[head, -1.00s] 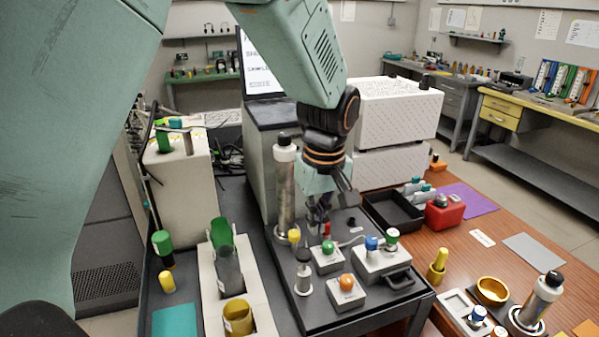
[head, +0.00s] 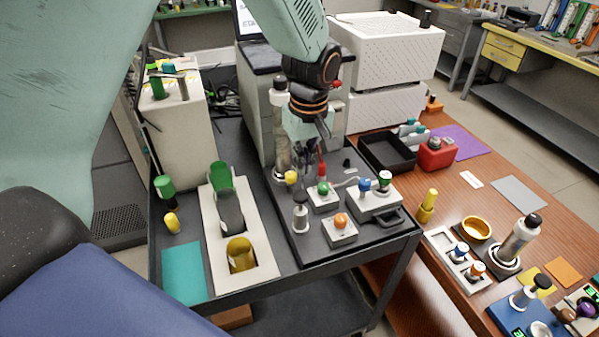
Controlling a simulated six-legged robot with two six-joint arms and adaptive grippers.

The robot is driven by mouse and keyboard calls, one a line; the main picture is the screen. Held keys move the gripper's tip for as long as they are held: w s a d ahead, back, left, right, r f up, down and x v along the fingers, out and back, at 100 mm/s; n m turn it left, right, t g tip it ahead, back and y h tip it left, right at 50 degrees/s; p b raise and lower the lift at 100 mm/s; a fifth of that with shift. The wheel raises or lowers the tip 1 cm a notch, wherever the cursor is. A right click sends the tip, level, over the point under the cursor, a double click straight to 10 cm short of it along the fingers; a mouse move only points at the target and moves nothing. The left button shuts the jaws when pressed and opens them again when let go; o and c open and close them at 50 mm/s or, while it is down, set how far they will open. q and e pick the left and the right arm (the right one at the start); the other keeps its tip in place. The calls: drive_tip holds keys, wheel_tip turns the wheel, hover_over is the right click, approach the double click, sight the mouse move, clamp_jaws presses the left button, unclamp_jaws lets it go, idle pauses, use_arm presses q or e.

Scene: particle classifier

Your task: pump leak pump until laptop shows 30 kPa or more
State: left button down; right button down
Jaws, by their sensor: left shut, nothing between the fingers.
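My left gripper (head: 312,170) is shut and empty. It hangs over the back of the dark cart tray, by a red-topped part (head: 321,171), and I cannot tell whether it touches it. A blue unit with a black-knobbed plunger (head: 526,292) is at the lower right. I cannot tell which of these is the leak pump. The laptop screen (head: 255,17) is cut off by the top edge and partly behind my left arm; no kPa reading is legible. My right gripper is out of view.
A tall black-capped metal cylinder (head: 281,135) stands left of my gripper. Boxes with green (head: 323,188), orange (head: 341,221) and blue (head: 364,185) knobs stand in front. A black bin (head: 388,152) and red box (head: 437,154) are to the right.

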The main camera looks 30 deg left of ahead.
sight(302, 195)
use_arm(q)
drive_tip(key=shift+f, duration=0.1)
drive_tip(key=shift+s, duration=0.1)
drive_tip(key=shift+f, duration=0.1)
drive_tip(key=shift+a+f+b, duration=0.1)
drive_tip(key=shift+f+b, duration=0.35)
drive_tip(key=shift+b, duration=0.05)
wheel_tip(302, 195, down, 3)
drive_tip(key=b, duration=0.3)
drive_tip(key=f+b, duration=0.3)
drive_tip(key=shift+w+a, duration=0.25)
drive_tip(key=shift+w, duration=0.05)
drive_tip(key=shift+d, duration=0.1)
